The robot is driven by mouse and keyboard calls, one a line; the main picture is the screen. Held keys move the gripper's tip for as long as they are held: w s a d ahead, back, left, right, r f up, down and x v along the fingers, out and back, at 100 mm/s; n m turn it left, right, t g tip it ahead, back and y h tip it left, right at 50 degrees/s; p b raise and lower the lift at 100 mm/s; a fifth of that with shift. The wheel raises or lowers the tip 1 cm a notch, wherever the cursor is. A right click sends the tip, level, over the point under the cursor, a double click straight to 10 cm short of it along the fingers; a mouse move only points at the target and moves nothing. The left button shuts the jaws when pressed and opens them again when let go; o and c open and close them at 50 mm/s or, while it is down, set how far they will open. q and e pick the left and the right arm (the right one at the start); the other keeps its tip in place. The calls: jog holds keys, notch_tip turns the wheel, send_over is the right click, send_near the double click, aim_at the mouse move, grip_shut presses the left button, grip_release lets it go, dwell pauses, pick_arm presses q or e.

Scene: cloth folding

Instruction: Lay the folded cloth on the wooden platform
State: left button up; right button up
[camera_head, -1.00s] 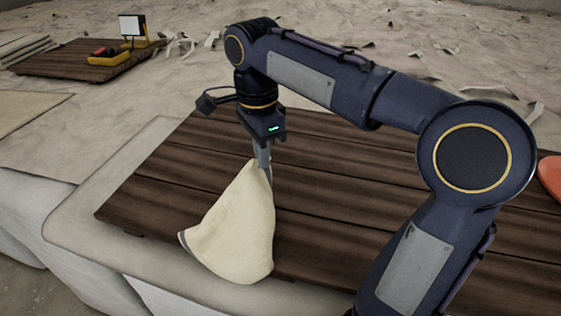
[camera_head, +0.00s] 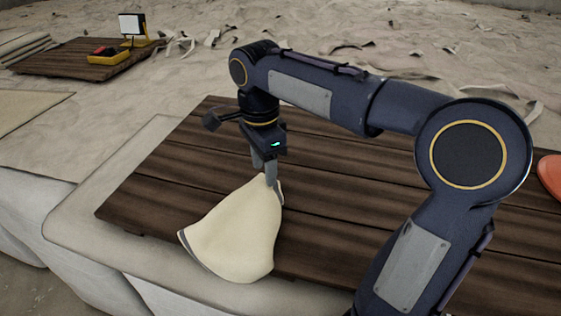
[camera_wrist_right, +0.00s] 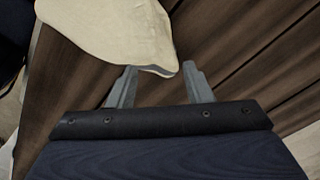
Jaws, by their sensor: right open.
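My left gripper is in neither current view.
An orange round object (camera_head: 550,175) sits at the right edge of the platform. Another wooden platform (camera_head: 75,58) at the back left carries a yellow-and-red item (camera_head: 108,57) and a small lamp-like object (camera_head: 132,26). The platform boards behind the gripper are clear.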

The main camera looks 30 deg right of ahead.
jog(key=shift+o, duration=1)
notch_tip(320, 180, up, 8)
jog(key=shift+f, duration=0.15)
